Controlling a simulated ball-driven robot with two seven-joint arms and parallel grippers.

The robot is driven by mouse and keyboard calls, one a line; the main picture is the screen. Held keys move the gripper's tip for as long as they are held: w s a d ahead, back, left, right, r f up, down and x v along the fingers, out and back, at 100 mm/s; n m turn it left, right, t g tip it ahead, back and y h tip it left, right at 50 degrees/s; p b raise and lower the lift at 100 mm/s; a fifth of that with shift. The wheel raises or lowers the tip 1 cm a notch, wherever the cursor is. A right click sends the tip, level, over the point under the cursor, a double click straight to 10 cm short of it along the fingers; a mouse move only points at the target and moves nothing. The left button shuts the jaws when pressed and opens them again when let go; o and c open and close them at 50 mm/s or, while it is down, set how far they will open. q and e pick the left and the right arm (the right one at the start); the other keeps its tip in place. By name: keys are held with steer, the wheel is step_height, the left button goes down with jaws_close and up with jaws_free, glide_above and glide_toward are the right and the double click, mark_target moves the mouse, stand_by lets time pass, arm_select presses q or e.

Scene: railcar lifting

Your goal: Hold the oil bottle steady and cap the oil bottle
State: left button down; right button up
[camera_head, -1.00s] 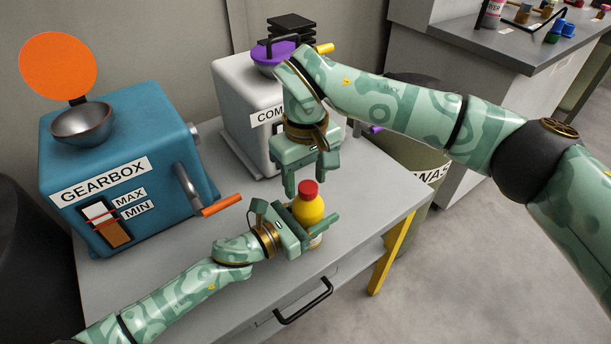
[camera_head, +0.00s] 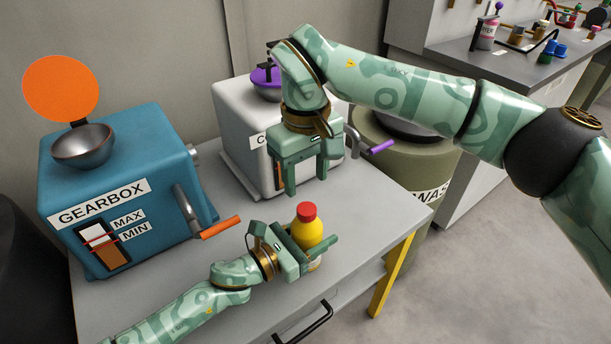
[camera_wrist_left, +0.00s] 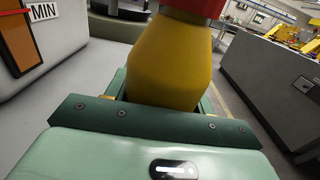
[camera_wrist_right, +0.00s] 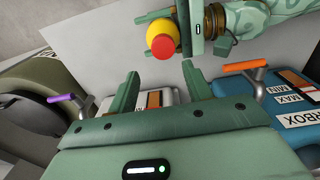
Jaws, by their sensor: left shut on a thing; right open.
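The yellow oil bottle (camera_head: 309,232) stands upright near the table's front edge with a red cap (camera_head: 306,211) on its top. My left gripper (camera_head: 318,253) is shut on the bottle's body; in the left wrist view the yellow bottle (camera_wrist_left: 168,62) fills the space between the fingers. My right gripper (camera_head: 306,183) is open and empty, above and behind the bottle, apart from it. In the right wrist view the bottle (camera_wrist_right: 160,33) and its cap (camera_wrist_right: 164,47) lie beyond the open fingers (camera_wrist_right: 160,82). The bottle's lower part is hidden by my left gripper.
The blue gearbox (camera_head: 125,185) with an orange-handled crank (camera_head: 218,228) stands left of the bottle. A white machine (camera_head: 237,118) with a purple crank handle (camera_head: 382,147) stands behind my right gripper. A waste drum (camera_head: 410,165) is at the table's right. The table's right front is clear.

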steer(key=n, duration=0.2)
steer(key=r+n, duration=0.1)
steer(key=n, duration=0.1)
steer(key=shift+d+n, duration=0.1)
steer(key=shift+n, duration=0.3)
steer(key=n, duration=0.6)
steer(key=shift+s+r, duration=0.1)
steer(key=shift+r, duration=0.1)
steer(key=n, duration=0.3)
steer(key=shift+r, duration=0.1)
steer(key=n, duration=0.7)
steer(key=shift+s+r, duration=0.1)
steer(key=shift+s, duration=0.05)
steer(key=n, duration=0.9)
steer(key=shift+s, duration=0.2)
steer(key=n, duration=1)
steer(key=shift+s+n, duration=0.1)
steer(key=shift+n, duration=0.3)
